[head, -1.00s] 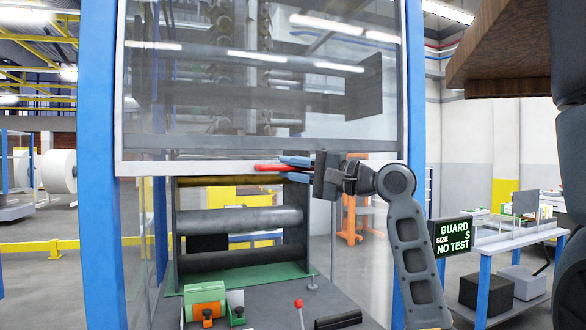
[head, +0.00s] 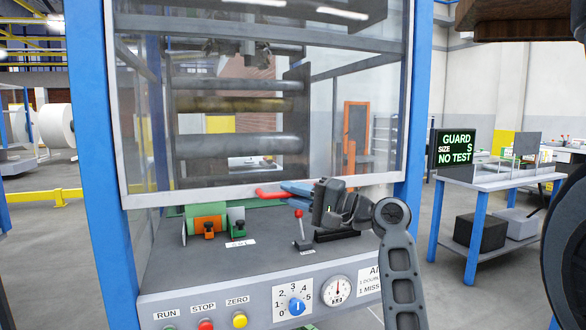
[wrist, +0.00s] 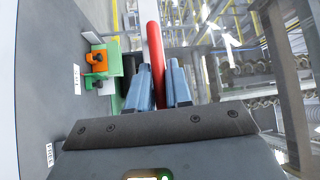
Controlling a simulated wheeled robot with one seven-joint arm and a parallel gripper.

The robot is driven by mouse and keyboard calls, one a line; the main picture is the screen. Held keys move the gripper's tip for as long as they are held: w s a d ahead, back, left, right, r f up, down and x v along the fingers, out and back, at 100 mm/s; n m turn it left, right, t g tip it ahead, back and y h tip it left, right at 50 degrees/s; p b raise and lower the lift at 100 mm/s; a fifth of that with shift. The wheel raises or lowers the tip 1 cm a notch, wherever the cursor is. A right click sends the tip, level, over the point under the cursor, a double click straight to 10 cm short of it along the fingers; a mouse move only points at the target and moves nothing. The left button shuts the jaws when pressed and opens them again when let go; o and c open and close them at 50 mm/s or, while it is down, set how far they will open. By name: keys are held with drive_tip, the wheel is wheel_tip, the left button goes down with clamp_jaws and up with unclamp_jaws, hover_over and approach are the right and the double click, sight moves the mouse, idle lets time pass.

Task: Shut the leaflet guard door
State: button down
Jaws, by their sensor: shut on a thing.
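Rollers show through the pane. A red handle (head: 268,194) sticks out at the rail. My gripper (head: 290,191) has its blue fingers shut on this handle. In the wrist view, the red handle (wrist: 154,45) runs between the fingers of my gripper (wrist: 159,80). The handle's joint to the door is hard to make out.
Orange and green blocks (head: 208,220) and a red-knobbed lever (head: 300,228) stand on the deck below the door. Blue posts (head: 100,160) flank the opening. A dark screen (head: 455,149) reads "GUARD SIZE S NO TEST". A side table (head: 490,177) stands at right.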

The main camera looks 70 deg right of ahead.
wheel_tip(320, 180, down, 22)
drive_tip(key=b, duration=0.9)
drive_tip(key=shift+r, duration=0.2)
drive_tip(key=shift+f, duration=0.1)
drive_tip(key=c, duration=1.3)
unclamp_jaws()
drive_tip(key=shift+o, duration=0.7)
drive_tip(key=shift+s, duration=0.1)
drive_tip(key=s, duration=0.7)
drive_tip(key=shift+s+a+f, duration=0.25)
drive_tip(key=shift+s+f, duration=0.05)
drive_tip(key=shift+f, duration=0.15)
